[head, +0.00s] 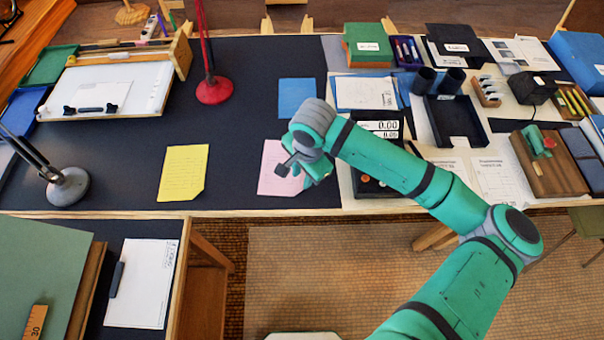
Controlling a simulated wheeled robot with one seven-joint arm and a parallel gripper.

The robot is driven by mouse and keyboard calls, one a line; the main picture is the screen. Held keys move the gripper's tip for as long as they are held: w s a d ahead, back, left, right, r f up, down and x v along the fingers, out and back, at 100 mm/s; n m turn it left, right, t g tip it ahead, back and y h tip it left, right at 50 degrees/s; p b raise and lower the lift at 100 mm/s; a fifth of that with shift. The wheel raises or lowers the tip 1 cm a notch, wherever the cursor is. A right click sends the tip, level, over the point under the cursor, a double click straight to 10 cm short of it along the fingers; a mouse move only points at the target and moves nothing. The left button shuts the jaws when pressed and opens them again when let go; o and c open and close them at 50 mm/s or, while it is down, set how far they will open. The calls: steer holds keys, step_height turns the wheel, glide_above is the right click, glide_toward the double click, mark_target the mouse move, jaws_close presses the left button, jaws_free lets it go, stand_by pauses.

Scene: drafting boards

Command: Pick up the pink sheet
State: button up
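The pink sheet (270,157) lies on the dark mat near the front edge of the desk, right of the middle of the mat. My gripper (286,170) is over its right part, and the wrist and hand hide much of that side. The gripper looks small and is seen from above and behind, so I cannot tell whether its fingers touch the sheet or how far apart they are.
A yellow sheet (183,172) lies to the left and a blue sheet (297,97) lies behind. A red lamp (213,90) and a grey lamp base (69,186) stand on the mat. A dark calculator (377,185) sits close on the right, partly under my arm.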

mark_target(299, 192)
steer(key=f, duration=0.7)
steer(key=w+a+f, duration=0.1)
steer(key=f, duration=0.2)
steer(key=shift+f, duration=0.4)
steer(key=shift+w, duration=0.1)
jaws_close()
